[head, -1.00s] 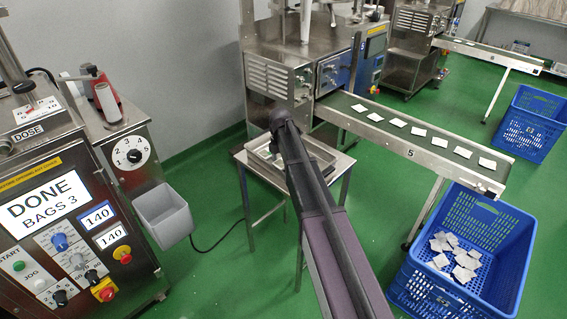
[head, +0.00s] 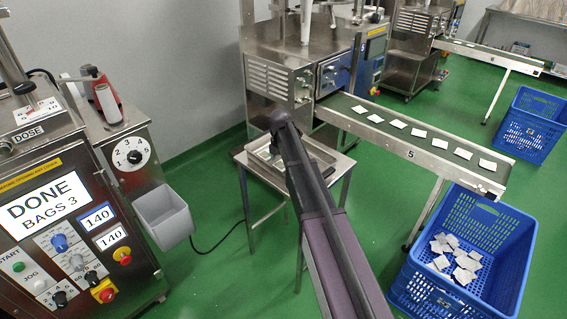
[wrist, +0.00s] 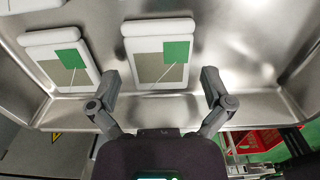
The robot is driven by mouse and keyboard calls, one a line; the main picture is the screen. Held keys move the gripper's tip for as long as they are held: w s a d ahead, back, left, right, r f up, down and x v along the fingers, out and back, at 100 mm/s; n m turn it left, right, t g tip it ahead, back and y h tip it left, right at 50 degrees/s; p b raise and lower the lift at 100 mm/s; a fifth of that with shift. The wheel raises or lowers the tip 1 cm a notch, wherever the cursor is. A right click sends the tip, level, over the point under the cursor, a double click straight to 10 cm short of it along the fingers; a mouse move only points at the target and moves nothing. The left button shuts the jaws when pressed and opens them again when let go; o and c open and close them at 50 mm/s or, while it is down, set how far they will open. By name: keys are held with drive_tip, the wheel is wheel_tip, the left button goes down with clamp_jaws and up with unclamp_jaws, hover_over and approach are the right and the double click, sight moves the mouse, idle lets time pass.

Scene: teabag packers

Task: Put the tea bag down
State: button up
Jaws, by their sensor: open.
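In the wrist view a tea bag (wrist: 145,68), pale with a green tag (wrist: 177,51) and a string, lies in a metal tray (wrist: 255,55). My gripper (wrist: 160,88) is open, with one finger on each side of the tea bag's near end. The fingers look apart from it. A second tea bag (wrist: 79,79) of the same kind lies to the left in the tray. In the head view the tray (head: 322,155) sits on a small steel table, and my arm hides most of it and the gripper's fingers.
A conveyor (head: 480,178) with several bags runs to the right of the small table. A blue crate (head: 412,275) with bags stands below its end. A machine (head: 40,235) reading DONE BAGS 3, with a grey bin (head: 165,217), stands at left.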

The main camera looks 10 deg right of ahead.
sight(282, 168)
wheel_tip(282, 168, up, 12)
drive_tip(key=p, duration=1.2)
idle(0.7)
drive_tip(key=shift+s, duration=0.15)
drive_tip(key=s+d+m, duration=0.1)
drive_tip(key=s+m, duration=2.3)
drive_tip(key=s, duration=0.4)
drive_tip(key=shift+s+d+m, duration=0.3)
drive_tip(key=shift+s+m, duration=0.05)
drive_tip(key=shift+m, duration=0.05)
drive_tip(key=shift+r, duration=0.15)
